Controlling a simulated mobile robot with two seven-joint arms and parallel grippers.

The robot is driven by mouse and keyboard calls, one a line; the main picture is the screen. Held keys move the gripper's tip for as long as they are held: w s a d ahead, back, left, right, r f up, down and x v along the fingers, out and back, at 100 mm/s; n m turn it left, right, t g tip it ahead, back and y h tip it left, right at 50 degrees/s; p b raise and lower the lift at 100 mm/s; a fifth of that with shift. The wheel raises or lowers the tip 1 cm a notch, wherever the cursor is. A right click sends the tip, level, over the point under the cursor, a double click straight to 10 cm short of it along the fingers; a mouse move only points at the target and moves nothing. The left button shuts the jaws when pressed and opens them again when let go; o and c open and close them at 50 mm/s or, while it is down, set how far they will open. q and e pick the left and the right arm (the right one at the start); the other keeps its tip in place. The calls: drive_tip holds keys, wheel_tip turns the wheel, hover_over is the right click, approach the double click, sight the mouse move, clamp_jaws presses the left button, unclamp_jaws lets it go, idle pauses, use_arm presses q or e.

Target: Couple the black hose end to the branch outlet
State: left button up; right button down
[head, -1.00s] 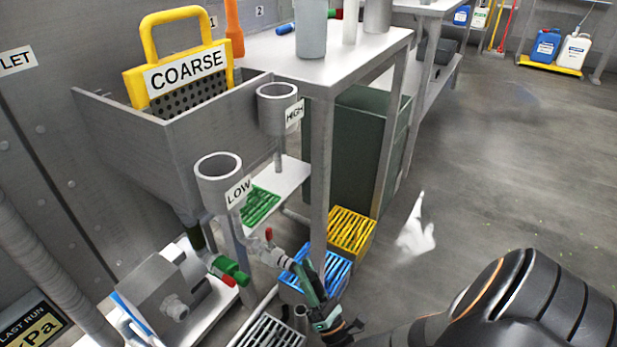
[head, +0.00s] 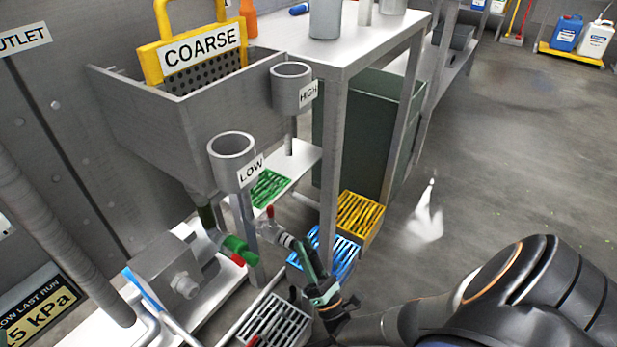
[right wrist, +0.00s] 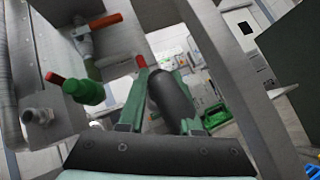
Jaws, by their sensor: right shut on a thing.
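My right gripper (head: 309,268) reaches in from the lower right in the head view, low beside the table leg. In the right wrist view its green fingers (right wrist: 155,100) are shut on a black cylinder, the black hose end (right wrist: 172,92). A grey pipe fitting with a red handle, apparently the branch outlet (head: 285,239), lies just up-left of the fingertips in the head view. The fingers hide the hose end there, and I cannot tell whether it touches the outlet. A green fitting with a red end (head: 238,249) sits further left. My left gripper is not in view.
A grey tank (head: 180,125) with a COARSE screen stands above, beside LOW (head: 232,146) and HIGH (head: 292,74) cups. The table leg (head: 331,160), blue crate (head: 345,257) and yellow crate (head: 362,215) are close to the gripper. A grate (head: 277,322) lies below. Floor at right is clear.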

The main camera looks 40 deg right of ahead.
drive_tip(key=shift+w+a+r, duration=0.1)
drive_tip(key=shift+w+a, duration=0.05)
drive_tip(key=shift+w, duration=0.4)
drive_tip(key=c, duration=0.5)
unclamp_jaws()
drive_tip(key=shift+s, duration=0.15)
